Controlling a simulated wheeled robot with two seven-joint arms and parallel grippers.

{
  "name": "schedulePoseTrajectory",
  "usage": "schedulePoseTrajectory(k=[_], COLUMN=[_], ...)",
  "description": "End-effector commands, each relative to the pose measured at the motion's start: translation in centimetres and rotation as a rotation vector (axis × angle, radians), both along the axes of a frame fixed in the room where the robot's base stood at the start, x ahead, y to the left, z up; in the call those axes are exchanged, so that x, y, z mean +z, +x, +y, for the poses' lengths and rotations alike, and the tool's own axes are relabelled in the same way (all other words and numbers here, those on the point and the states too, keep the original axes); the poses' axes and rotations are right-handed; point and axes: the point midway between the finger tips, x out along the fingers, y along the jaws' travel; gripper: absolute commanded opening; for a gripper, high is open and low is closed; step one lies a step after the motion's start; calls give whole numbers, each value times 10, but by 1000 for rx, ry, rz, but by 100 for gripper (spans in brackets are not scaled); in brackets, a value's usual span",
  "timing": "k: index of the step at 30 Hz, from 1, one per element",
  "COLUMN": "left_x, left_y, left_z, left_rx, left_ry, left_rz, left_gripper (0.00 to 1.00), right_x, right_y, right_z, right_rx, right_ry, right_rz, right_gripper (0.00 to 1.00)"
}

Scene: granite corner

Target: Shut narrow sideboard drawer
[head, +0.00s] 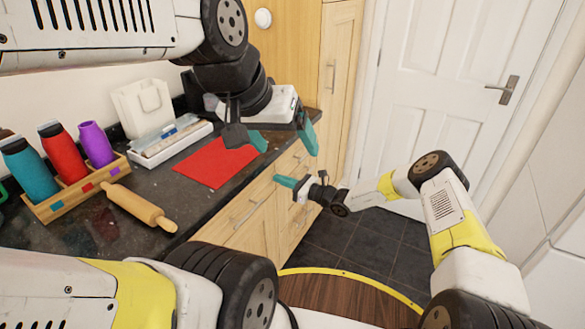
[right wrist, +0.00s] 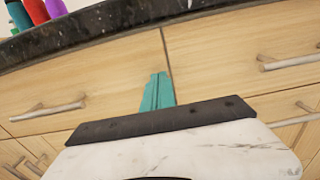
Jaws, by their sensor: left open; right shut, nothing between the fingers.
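The wooden sideboard (head: 250,235) has drawer fronts with bar handles below a dark granite top. The narrower drawer front (head: 292,162) at its far end shows near my right gripper (head: 284,182), whose teal fingers are shut and empty. In the right wrist view the shut fingers (right wrist: 158,90) point at the seam between a left drawer front (right wrist: 95,75) and a right drawer front (right wrist: 235,50). No clear gap shows at these fronts, and I cannot tell whether the fingertips touch. My left gripper (head: 283,140) is open and empty over the counter's far edge.
On the granite counter (head: 110,240) are a red mat (head: 215,166), a rolling pin (head: 138,207), a bottle rack (head: 75,198), a white tray (head: 172,143) and a toaster-like white box (head: 143,105). A white door (head: 440,80) stands behind. Dark floor tiles (head: 370,245) are clear.

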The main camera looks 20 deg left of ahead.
Motion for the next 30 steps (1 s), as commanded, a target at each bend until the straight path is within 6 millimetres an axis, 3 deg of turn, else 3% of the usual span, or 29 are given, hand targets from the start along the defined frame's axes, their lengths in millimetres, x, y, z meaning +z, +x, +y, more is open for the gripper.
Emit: schedulePoseTrajectory(k=[4,12,21,26,30], left_x=[0,0,0,0,0], left_y=[0,0,0,0,0], left_z=[0,0,0,0,0], left_rx=[-1,0,0,0,0], left_ry=[0,0,0,0,0], left_rz=[-1,0,0,0,0], left_gripper=[83,83,83,83,83], right_x=[-2,-3,0,32,80], right_y=[1,-16,-25,-33,-50], right_z=[-29,-89,-119,-123,-133], right_rx=[-1,1,10,93,232], right_ry=[-1,-2,-7,-81,-215], right_rz=[0,1,-8,-110,-280], right_gripper=[0,0,0,0,0])
